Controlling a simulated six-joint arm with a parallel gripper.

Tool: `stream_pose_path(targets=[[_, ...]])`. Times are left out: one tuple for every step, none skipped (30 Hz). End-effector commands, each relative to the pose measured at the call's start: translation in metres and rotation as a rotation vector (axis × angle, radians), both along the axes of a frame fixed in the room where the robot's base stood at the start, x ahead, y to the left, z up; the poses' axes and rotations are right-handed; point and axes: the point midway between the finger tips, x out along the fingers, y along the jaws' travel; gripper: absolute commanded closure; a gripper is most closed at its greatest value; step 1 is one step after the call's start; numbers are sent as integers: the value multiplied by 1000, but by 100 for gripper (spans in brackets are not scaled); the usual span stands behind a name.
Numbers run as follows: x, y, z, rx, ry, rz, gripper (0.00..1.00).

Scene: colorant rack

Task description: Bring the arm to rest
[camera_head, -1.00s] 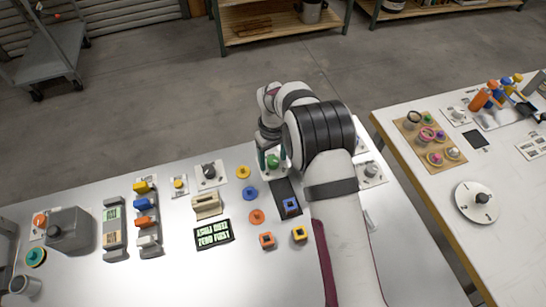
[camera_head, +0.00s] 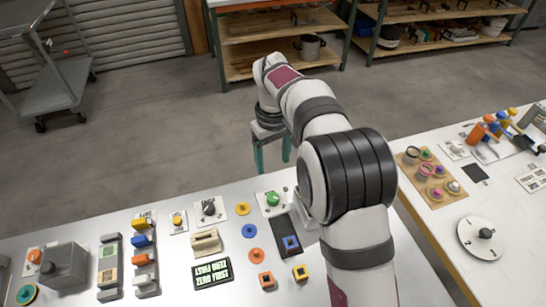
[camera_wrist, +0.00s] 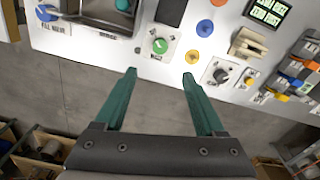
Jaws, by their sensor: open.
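My gripper (camera_head: 271,150) is raised past the far edge of the white table in the head view, with its two green fingers pointing down over the floor. In the wrist view my gripper (camera_wrist: 159,78) shows its fingers spread wide apart with nothing between them. A green knob (camera_head: 273,198) on a white plate is the nearest table item to it; the knob also shows in the wrist view (camera_wrist: 160,46), beyond the fingertips. My gripper touches nothing that I can see.
The white table (camera_head: 215,285) holds a black knob (camera_head: 209,208), a dark display (camera_head: 212,273), coloured blocks and discs, and a grey box (camera_head: 64,265). A second table (camera_head: 440,225) stands at right. Shelves (camera_head: 270,58) and a cart (camera_head: 55,80) stand behind, with open floor between.

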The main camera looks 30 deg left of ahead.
Motion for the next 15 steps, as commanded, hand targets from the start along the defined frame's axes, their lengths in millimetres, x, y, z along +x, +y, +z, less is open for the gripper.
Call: stream_pose_path(targets=[[0,0,3,0,0,0,28],[0,0,4,0,0,0,28],[0,0,4,0,0,0,28],[0,0,4,0,0,0,28],[0,0,4,0,0,0,28],[0,0,4,0,0,0,28],[0,0,4,0,0,0,28],[0,0,4,0,0,0,28],[0,0,4,0,0,0,28],[0,0,4,0,0,0,28],[0,0,4,0,0,0,28],[0,0,4,0,0,0,28],[0,0,4,0,0,0,28],[0,-1,4,1,1,-3,28],[0,-6,8,2,1,-19,28]])
